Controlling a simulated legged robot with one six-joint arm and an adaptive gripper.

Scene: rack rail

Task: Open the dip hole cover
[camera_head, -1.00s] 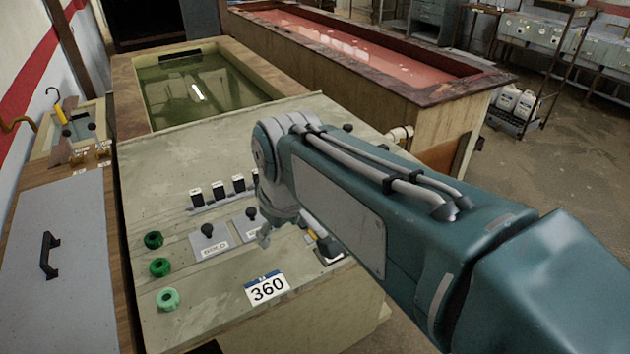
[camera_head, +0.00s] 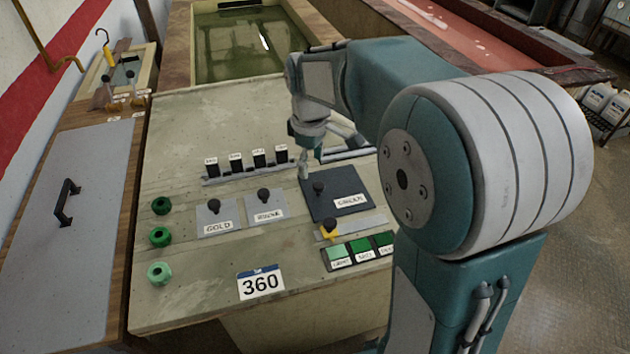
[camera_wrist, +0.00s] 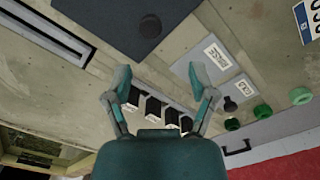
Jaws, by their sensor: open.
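A dark square cover (camera_head: 345,211) with a black knob (camera_head: 318,187) and a white label lies on the panel. The same cover (camera_wrist: 100,15) and knob (camera_wrist: 150,25) show at the top of the wrist view. Two smaller grey covers, one marked GOLD (camera_head: 212,216) and one beside it (camera_head: 272,207), have black knobs too. My gripper (camera_head: 303,165) points down just behind the dark cover's knob, near its back left corner. In the wrist view my gripper (camera_wrist: 160,72) has its fingers spread apart with nothing between them. The knob appears clear of both fingers.
Several black labelled blocks (camera_head: 247,163) stand in a row behind the covers. Green knobs (camera_head: 160,237) line the left. A grey lid (camera_head: 65,250) with a handle is further left.

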